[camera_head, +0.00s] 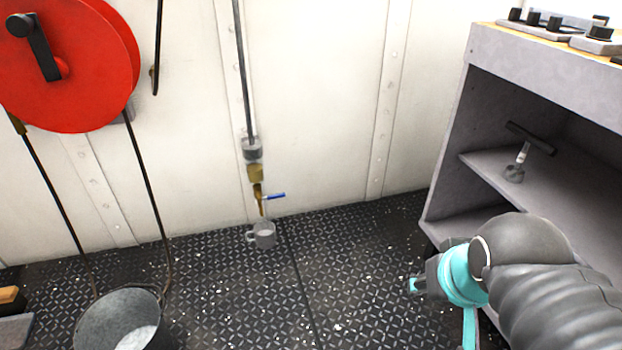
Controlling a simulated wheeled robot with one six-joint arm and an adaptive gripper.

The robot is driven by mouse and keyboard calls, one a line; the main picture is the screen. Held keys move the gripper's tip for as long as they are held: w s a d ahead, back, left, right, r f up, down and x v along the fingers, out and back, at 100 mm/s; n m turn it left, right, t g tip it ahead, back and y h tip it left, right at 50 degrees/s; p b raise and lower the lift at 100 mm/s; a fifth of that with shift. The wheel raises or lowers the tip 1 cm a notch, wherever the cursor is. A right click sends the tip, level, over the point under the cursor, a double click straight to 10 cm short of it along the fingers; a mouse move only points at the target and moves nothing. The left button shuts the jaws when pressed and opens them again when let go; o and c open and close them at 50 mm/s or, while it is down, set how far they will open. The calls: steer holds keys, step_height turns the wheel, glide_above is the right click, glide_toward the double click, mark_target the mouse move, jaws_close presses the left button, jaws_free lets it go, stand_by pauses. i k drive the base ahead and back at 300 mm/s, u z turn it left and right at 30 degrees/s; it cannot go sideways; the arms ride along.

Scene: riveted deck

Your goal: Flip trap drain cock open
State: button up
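The trap drain cock (258,192) is a small brass valve at the foot of a thin dark vertical pipe on the white wall. Its blue lever (273,196) points to the right, roughly level and crosswise to the pipe. A grey mug (264,234) stands on the deck just below the cock's outlet. My gripper (418,286) is at the lower right, well to the right of the cock and apart from it. Only part of it shows, with teal tips, and my arm hides the rest. I cannot tell whether its fingers are open or shut.
A grey shelf unit (560,85) stands at the right, close to my arm. A red reel (75,65) hangs at upper left, with dark lines running down. A metal bucket (118,322) stands at lower left. The dark deck (340,260) between mug and gripper is clear.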

mark_target(273, 197)
steer(key=i, duration=1)
steer(key=u, duration=0.75)
steer(key=i, duration=0.6)
steer(key=z, duration=1.75)
steer(key=k, duration=1.65)
steer(key=u, duration=1.6)
